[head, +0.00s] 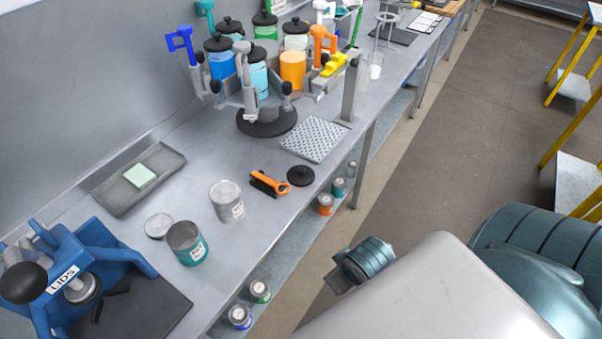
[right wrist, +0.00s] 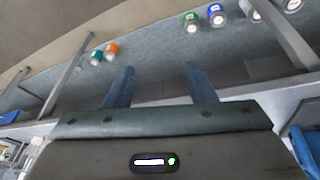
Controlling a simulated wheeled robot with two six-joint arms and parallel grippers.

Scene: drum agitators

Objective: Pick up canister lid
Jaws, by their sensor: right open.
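A round black lid with a knob (head: 300,176) lies flat on the grey bench near its front edge, just right of an orange-handled tool. It looks like the dark lids on the canisters at the back. A silver disc lid (head: 158,225) lies beside an open teal can (head: 187,245). My right gripper (right wrist: 161,86) is open and empty in the right wrist view, its two blue fingers well apart. It faces the low shelf and the bench edge; the black lid is not visible there. My left gripper is not in view.
Blue, teal, green and orange canisters (head: 292,70) stand at the back around a grey stand. A perforated plate (head: 314,138) lies behind the black lid. A blue lid press (head: 100,265) stands front left. Small cans (head: 240,315) sit on the lower shelf (right wrist: 150,60).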

